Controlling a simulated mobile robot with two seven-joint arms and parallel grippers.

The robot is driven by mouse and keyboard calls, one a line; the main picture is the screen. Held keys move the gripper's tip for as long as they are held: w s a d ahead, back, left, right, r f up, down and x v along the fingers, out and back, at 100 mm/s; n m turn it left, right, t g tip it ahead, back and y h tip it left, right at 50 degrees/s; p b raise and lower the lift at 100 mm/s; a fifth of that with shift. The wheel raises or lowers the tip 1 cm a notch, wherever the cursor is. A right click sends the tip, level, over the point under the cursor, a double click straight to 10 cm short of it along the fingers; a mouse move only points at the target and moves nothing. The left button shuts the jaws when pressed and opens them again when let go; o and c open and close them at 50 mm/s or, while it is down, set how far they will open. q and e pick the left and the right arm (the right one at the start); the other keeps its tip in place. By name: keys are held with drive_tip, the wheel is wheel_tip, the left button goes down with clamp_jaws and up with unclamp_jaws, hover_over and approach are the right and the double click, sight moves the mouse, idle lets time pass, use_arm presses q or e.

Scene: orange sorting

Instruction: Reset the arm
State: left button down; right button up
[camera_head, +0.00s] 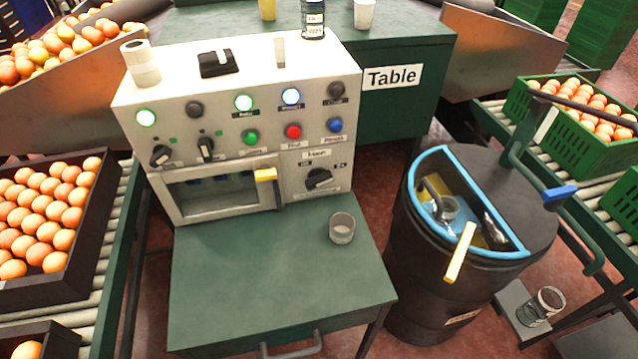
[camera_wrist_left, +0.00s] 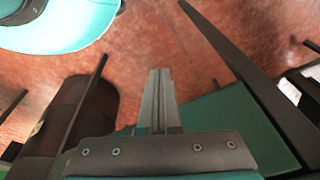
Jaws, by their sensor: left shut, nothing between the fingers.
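My left gripper (camera_wrist_left: 160,72) shows in the left wrist view, its two grey fingers pressed together with nothing between them. It hangs over reddish floor and touches no object that I can see. Neither of my arms nor grippers shows in the head view. My right gripper is in neither view.
A black barrel (camera_head: 415,270) with a blue-rimmed opening stands right. Orange crates (camera_head: 95,235) flank the left; a green crate (camera_head: 565,140) sits right. The tabletop's front is clear.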

use_arm(q)
drive_tip(key=s+a+f, duration=0.4)
drive_tip(key=s+f, duration=0.6)
drive_tip(key=s, duration=0.1)
drive_tip(key=shift+g, duration=0.3)
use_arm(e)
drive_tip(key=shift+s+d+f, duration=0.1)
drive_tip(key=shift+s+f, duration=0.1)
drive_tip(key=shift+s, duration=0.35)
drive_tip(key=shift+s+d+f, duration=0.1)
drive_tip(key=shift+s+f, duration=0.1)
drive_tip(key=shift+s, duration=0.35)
use_arm(q)
drive_tip(key=shift+s+a+f, duration=0.1)
drive_tip(key=shift+a, duration=0.05)
